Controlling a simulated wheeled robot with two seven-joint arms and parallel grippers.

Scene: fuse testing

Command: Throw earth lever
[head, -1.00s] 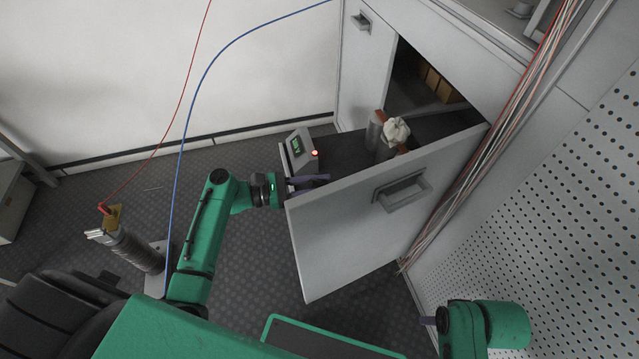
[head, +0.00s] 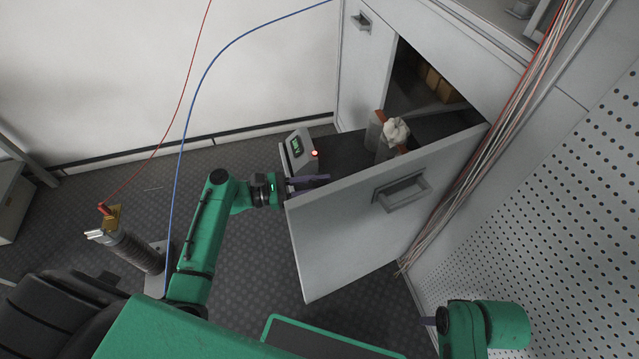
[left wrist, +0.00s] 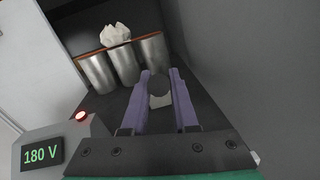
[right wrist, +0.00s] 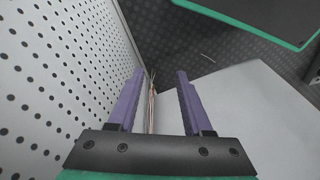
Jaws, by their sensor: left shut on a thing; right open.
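The earth lever's dark round knob (left wrist: 159,85) shows in the left wrist view, with a pale block below it. My left gripper (left wrist: 160,78) is shut on it, with a purple finger on each side. In the head view, my left gripper (head: 313,181) reaches over the left end of the open drawer (head: 345,228); the knob is hard to make out there. A meter box (left wrist: 42,153) beside the fingers reads 180 V and has a lit red lamp (left wrist: 82,115). My right gripper (right wrist: 158,88) is open and empty near the perforated panel.
Several metal cylinders (left wrist: 127,66) stand in the drawer under an orange-brown strip, with a crumpled white piece (head: 396,131) on top. A perforated panel (head: 560,210) and cables (head: 470,175) are at right. A ribbed post (head: 135,248) stands left.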

